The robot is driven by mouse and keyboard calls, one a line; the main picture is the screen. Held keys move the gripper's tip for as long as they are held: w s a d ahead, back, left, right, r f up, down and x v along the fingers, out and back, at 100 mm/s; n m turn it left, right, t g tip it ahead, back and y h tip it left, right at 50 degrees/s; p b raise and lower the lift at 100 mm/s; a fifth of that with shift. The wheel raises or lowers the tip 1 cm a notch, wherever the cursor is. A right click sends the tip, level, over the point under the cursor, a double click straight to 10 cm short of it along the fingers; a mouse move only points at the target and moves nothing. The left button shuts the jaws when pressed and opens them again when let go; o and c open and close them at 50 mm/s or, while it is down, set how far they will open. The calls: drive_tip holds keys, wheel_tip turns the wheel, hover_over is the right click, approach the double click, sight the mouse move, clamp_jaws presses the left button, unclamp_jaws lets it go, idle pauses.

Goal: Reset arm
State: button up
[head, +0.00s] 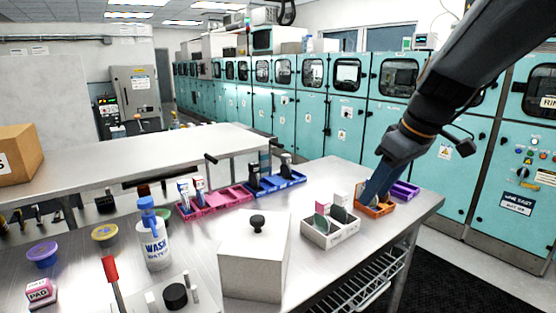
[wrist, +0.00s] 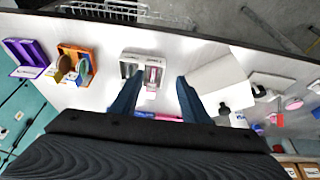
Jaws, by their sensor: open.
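My gripper (head: 374,190) hangs at the end of my dark arm at the right of the head view, its blue fingers pointing down. In that view the fingers overlap the orange tray (head: 388,210) and hide part of it. In the wrist view my gripper (wrist: 155,92) is open, with two blue fingers apart and nothing held. The white tray (wrist: 127,60) shows beyond and between the fingers. The orange tray (wrist: 92,54), holding round discs, lies left of the fingers. I cannot tell the exact height above the table.
A purple tray (head: 404,190) sits beside the orange one. The white tray (head: 330,238), a white lidded box (head: 252,268), a wash bottle (head: 153,240), a pink tray (head: 215,203) and a blue tray (head: 275,186) stand on the steel table. Teal cabinets (head: 345,120) line the back.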

drive_tip(key=s+a+f+m+g+h, duration=0.1)
drive_tip(key=s+f+m, duration=0.2)
drive_tip(key=s+f, duration=0.3)
drive_tip(key=s+a+f+m+g+h, duration=0.1)
drive_tip(key=s+f+m, duration=0.3)
drive_tip(key=f, duration=0.9)
drive_tip(key=s, duration=0.3)
drive_tip(key=shift+s+a+f+g+h, duration=0.25)
drive_tip(key=shift+g+h, duration=0.05)
drive_tip(key=shift+g, duration=0.1)
